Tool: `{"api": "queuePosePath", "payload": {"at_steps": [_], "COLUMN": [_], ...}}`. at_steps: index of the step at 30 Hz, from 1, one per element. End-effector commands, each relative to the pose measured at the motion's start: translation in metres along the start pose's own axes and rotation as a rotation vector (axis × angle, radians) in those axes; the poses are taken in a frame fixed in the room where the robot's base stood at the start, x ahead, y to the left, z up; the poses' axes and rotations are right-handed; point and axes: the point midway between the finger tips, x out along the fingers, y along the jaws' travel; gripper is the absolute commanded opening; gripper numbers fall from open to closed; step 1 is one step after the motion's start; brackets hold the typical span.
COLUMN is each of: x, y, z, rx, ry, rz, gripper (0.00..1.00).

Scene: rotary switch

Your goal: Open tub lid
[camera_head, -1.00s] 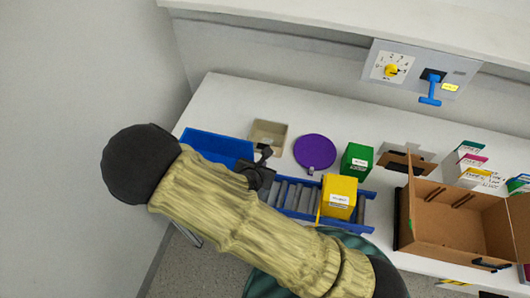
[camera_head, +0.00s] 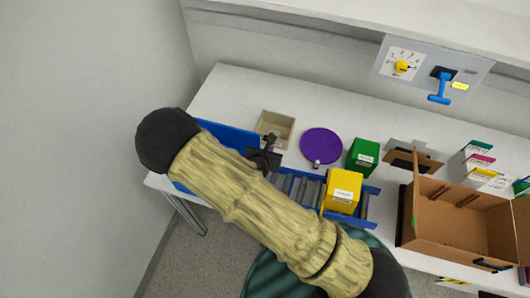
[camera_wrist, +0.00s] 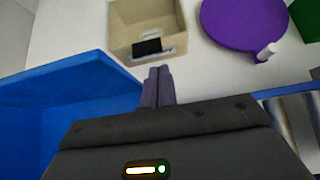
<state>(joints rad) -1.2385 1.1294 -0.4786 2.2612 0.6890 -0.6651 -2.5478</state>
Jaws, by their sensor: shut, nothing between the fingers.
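A round purple lid (camera_head: 321,145) with a small pale tab at its near edge lies flat on the white table. It also shows at the upper right of the wrist view (camera_wrist: 240,22), with the tab (camera_wrist: 267,51) towards me. Whether a tub is under it is hidden. My gripper (camera_head: 270,138) is left of the lid, apart from it, beside an open beige box (camera_head: 291,129). In the wrist view my gripper's fingers (camera_wrist: 158,72) are together and empty, just in front of the beige box (camera_wrist: 120,18).
A blue bin (camera_head: 228,135) is left of my gripper. A roller rack with a yellow box (camera_head: 342,190) lies along the near edge. A green box (camera_head: 362,156) stands right of the lid, then an open cardboard carton (camera_head: 458,218). A switch panel (camera_head: 435,74) is on the wall.

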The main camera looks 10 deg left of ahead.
Motion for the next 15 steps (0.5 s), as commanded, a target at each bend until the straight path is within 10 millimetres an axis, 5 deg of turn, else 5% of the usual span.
{"api": "queuePosePath", "payload": {"at_steps": [6,15], "x": [0.032,0.044], "y": [0.000,0.002], "z": [0.001,-0.001], "rx": [0.000,-0.003], "ry": [0.001,0.000], "rz": [-0.001,0.004], "gripper": [0.00,0.00]}}
